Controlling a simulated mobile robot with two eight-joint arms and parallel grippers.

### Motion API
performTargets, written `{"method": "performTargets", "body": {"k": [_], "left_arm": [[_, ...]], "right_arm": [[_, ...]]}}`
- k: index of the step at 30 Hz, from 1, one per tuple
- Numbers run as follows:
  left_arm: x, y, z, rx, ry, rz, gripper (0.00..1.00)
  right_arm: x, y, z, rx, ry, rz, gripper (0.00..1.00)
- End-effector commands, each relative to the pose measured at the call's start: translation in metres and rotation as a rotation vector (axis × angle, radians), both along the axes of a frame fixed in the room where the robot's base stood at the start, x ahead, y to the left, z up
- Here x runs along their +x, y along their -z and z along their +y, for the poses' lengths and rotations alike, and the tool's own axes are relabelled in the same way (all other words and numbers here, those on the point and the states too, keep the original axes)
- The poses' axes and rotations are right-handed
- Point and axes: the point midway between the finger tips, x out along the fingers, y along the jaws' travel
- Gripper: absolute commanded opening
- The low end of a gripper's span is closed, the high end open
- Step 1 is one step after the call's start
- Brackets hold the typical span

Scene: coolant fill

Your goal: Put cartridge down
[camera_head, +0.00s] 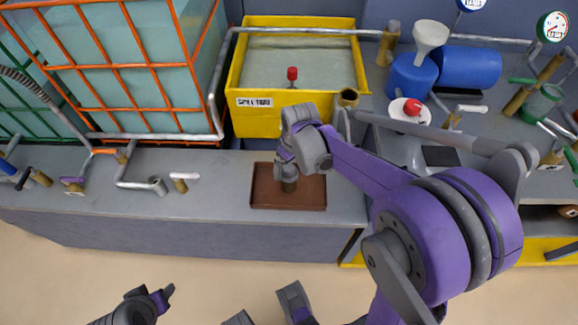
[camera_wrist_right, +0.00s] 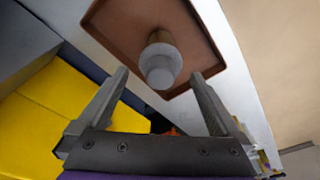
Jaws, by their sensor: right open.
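The cartridge (camera_head: 289,184), a small grey cylinder, stands on the brown tray (camera_head: 312,200) on the grey bench. In the right wrist view the cartridge (camera_wrist_right: 160,66) has a pale round end and a tan body, and the tray (camera_wrist_right: 104,18) is behind it. My right gripper (camera_head: 286,163) is above the tray at the cartridge. In the right wrist view my right gripper (camera_wrist_right: 160,85) has its fingers spread, one on each side of the cartridge with gaps between. My left gripper (camera_head: 165,296) shows at the bottom left of the head view, away from the bench; its jaw state is unclear.
A yellow spill tray (camera_head: 240,98) with a red-topped item stands behind the brown tray. An orange cage with a tank (camera_head: 115,65) is at the left. Pipes and valves (camera_head: 180,182) stand on the bench left of the tray. Blue containers (camera_head: 468,66) and a white funnel (camera_head: 430,38) are at the right.

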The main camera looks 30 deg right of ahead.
Motion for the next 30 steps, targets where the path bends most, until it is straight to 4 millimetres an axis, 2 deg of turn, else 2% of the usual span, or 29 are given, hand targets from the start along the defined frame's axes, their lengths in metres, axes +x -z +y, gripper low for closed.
{"method": "performTargets", "body": {"k": [6, 12, 17, 20, 23, 30], "left_arm": [[0.000, -0.013, 0.000, 0.000, 0.000, -0.004, 0.53], [0.001, -0.020, 0.000, 0.000, 0.000, -0.006, 0.53], [0.001, -0.022, 0.000, 0.000, 0.000, -0.007, 0.53], [0.001, -0.022, 0.000, 0.000, 0.000, -0.007, 0.53], [0.001, -0.022, 0.000, 0.000, 0.000, -0.007, 0.53], [0.001, -0.022, 0.000, 0.000, 0.000, -0.007, 0.53]], "right_arm": [[-0.008, -0.050, -0.002, 0.000, 0.001, -0.001, 1.00], [-0.013, -0.086, -0.003, 0.000, 0.001, 0.000, 1.00], [-0.016, -0.101, -0.003, 0.000, 0.001, -0.001, 1.00], [-0.024, -0.105, 0.002, -0.002, 0.010, -0.011, 1.00], [-0.046, -0.106, 0.015, -0.007, 0.038, -0.044, 1.00], [-0.124, -0.090, 0.052, 0.000, 0.152, -0.179, 1.00]]}}
